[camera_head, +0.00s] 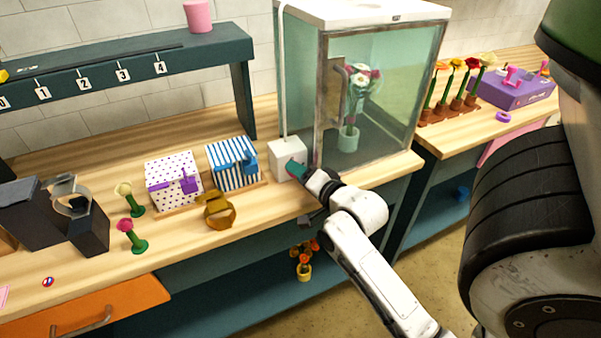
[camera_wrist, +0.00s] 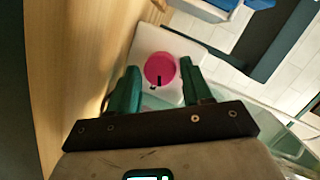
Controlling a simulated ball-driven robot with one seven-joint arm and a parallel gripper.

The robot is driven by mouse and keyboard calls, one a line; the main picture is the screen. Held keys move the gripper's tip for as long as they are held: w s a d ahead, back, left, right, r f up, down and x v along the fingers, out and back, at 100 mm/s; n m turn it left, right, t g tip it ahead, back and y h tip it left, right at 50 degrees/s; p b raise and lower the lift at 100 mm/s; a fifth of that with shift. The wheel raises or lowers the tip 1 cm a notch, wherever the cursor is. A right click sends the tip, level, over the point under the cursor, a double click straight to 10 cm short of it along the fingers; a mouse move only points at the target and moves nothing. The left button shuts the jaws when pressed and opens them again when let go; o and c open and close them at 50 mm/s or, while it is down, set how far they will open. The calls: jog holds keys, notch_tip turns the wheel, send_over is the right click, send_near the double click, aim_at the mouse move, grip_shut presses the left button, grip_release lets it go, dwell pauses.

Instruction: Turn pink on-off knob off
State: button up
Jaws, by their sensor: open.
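The pink knob (camera_wrist: 160,70) shows in the wrist view as a round disc with a black mark near its lower edge. It sits on the face of a white box (camera_head: 289,154) that stands on the wooden counter beside the glass cabinet. My gripper (camera_wrist: 157,88) has two green fingers, open, one on each side of the knob's lower part in the picture. I cannot tell whether they touch it. In the head view my gripper (camera_head: 294,168) reaches the front of the white box and mostly hides the knob.
The glass cabinet (camera_head: 390,110), holding a vase of flowers (camera_head: 352,110), stands right of the white box. The counter's front edge (camera_head: 260,218) runs below my arm.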

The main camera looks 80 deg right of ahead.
jog(key=shift+c, duration=0.2)
jog(key=c, duration=0.7)
jog(key=shift+n, duration=0.3)
jog(key=shift+w+r+n+g+p, duration=0.15)
jog(key=shift+n+g+p, duration=0.25)
jog(key=shift+n+p, duration=0.3)
jog(key=n+g+h, duration=0.1)
jog(key=n, duration=0.1)
jog(key=shift+n, duration=0.3)
jog(key=n+g+h+b, duration=0.1)
jog(key=n, duration=0.2)
jog(key=shift+w+a, duration=0.15)
jog(key=shift+w+a+n+g+h+b, duration=0.1)
jog(key=shift+n+g+h+b, duration=0.35)
jog(key=shift+n, duration=0.85)
